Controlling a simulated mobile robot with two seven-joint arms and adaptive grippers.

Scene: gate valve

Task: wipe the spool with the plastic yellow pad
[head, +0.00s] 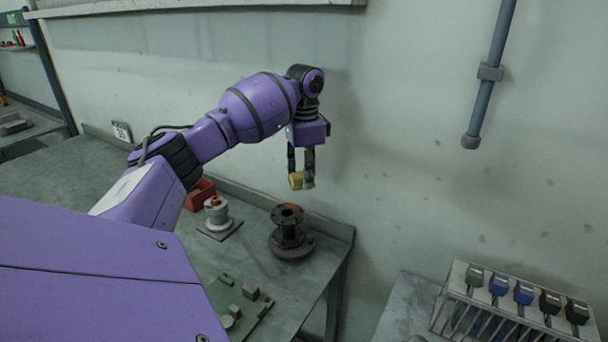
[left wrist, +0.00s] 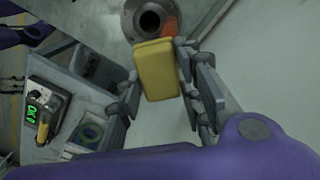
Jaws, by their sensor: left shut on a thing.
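The spool (head: 288,238) is a dark flanged metal piece standing upright near the bench's right end. Its top flange has an orange patch, which also shows beside the bore in the left wrist view, where the spool (left wrist: 133,26) is at the top. My left gripper (head: 302,182) points down above the spool, shut on the yellow pad (head: 295,181). In the left wrist view the pad (left wrist: 157,72) sits between the fingers and overlaps the near edge of the flange in the picture. In the head view the pad is clear of the spool, with a gap below.
On the bench (head: 262,262), left of the spool, are a pale cylindrical part (head: 216,213) on a plate and a red bin (head: 199,194). A green board (head: 240,306) with small blocks lies in front. The wall is close behind. A tool rack (head: 510,300) stands right.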

